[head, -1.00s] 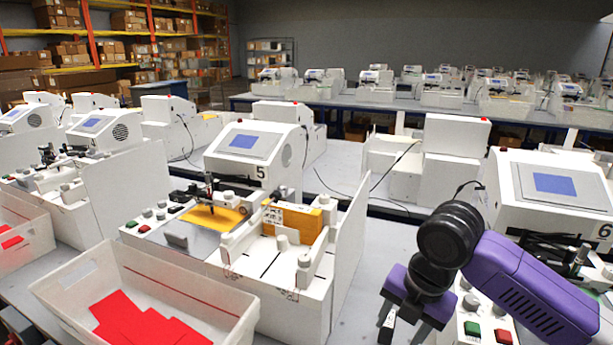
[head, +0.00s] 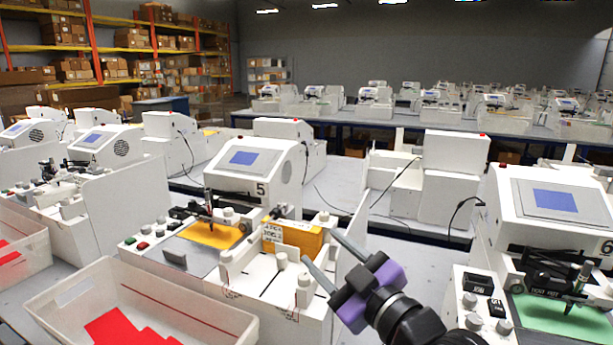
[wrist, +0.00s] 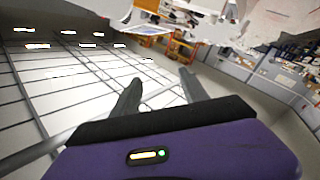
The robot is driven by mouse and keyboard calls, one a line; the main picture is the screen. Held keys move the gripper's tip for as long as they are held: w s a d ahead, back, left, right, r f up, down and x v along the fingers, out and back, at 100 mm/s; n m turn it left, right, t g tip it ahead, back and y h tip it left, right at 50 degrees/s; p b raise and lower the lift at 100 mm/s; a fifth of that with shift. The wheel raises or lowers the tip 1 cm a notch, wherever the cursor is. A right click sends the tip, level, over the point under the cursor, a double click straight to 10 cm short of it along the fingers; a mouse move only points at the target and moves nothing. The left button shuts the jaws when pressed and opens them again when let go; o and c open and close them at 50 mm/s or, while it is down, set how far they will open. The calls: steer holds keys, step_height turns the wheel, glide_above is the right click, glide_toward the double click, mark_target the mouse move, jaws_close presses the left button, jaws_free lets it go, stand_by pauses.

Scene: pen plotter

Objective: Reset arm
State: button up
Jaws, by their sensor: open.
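My gripper (head: 324,257) is at the lower middle of the head view, purple and black, with its two grey fingers apart and nothing between them. It is in the air in front of the right side of plotter 5 (head: 258,180), its fingers pointing up and left. In the wrist view my gripper (wrist: 157,84) shows both fingers spread, with ceiling lights and far shelving beyond them.
Plotter 5 has a yellow sheet (head: 212,236) on its bed and a yellow box (head: 303,241) beside it. A white bin (head: 190,311) with red sheets (head: 125,328) stands at front left. Plotter 6 (head: 552,200) with a green sheet (head: 560,317) stands at right.

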steer(key=s+d+f+m+t+h, duration=0.3)
steer(key=s+d+f+m+h, duration=0.25)
steer(key=s+m, duration=0.3)
steer(key=s+d+f+m+t+h, duration=0.2)
steer(key=s+d+f+m+h, duration=0.25)
steer(key=s+d+m, duration=0.4)
steer(key=s+d+f+n+g, duration=0.1)
steer(key=s+f, duration=0.4)
steer(key=s, duration=0.9)
steer(key=s+d+f+n+g, duration=0.1)
steer(key=s+f+n+g, duration=0.2)
steer(key=s, duration=1.1)
step_height(320, 180, down, 3)
steer(key=shift+s+d+r+n+g, duration=0.15)
steer(key=shift+n+g, duration=0.15)
steer(key=shift+g, duration=0.7)
